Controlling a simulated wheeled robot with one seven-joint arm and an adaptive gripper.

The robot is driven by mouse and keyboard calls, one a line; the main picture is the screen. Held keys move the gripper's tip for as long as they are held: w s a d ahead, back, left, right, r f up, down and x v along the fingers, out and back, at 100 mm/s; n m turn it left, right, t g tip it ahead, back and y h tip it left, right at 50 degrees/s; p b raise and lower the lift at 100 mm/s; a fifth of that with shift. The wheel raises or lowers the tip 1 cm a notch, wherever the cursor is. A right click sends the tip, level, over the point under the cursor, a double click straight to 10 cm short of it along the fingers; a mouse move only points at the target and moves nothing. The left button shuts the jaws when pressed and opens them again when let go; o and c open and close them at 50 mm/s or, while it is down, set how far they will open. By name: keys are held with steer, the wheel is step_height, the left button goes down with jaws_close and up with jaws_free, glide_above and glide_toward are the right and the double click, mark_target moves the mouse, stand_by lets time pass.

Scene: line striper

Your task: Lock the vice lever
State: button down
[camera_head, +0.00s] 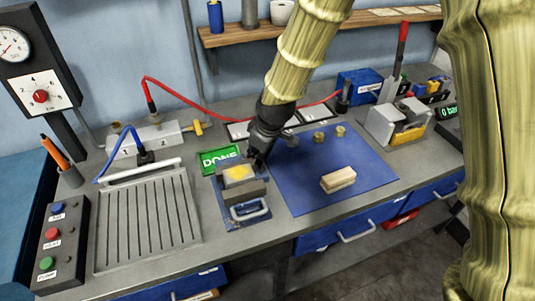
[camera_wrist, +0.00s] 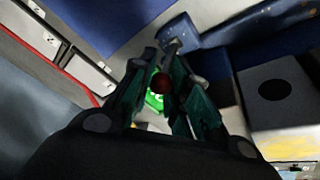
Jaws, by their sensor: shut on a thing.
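The vice (camera_head: 243,192) has grey jaws on a blue base and stands at the front middle of the bench. A yellow-topped block (camera_head: 238,173) sits between its jaws. My gripper (camera_head: 256,160) is low at the vice's back right corner. In the wrist view my gripper's dark fingers (camera_wrist: 165,75) close around a dark red round knob (camera_wrist: 161,85), which looks like the end of the vice lever. The rest of the lever is hidden behind my gripper in the head view, so its angle cannot be told.
A lit green "DONE" sign (camera_head: 220,160) stands just left of my gripper. A blue mat (camera_head: 320,175) to the right holds a pale wooden block (camera_head: 338,180) and small brass parts. A ribbed tray (camera_head: 148,225) lies left. A red cable (camera_head: 200,103) runs behind.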

steer(key=shift+w+r, duration=0.2)
steer(key=c, duration=1.6)
jaws_free()
steer(key=shift+f, duration=0.1)
steer(key=shift+s+f, duration=0.1)
steer(key=shift+s, duration=0.05)
steer(key=shift+d, duration=0.15)
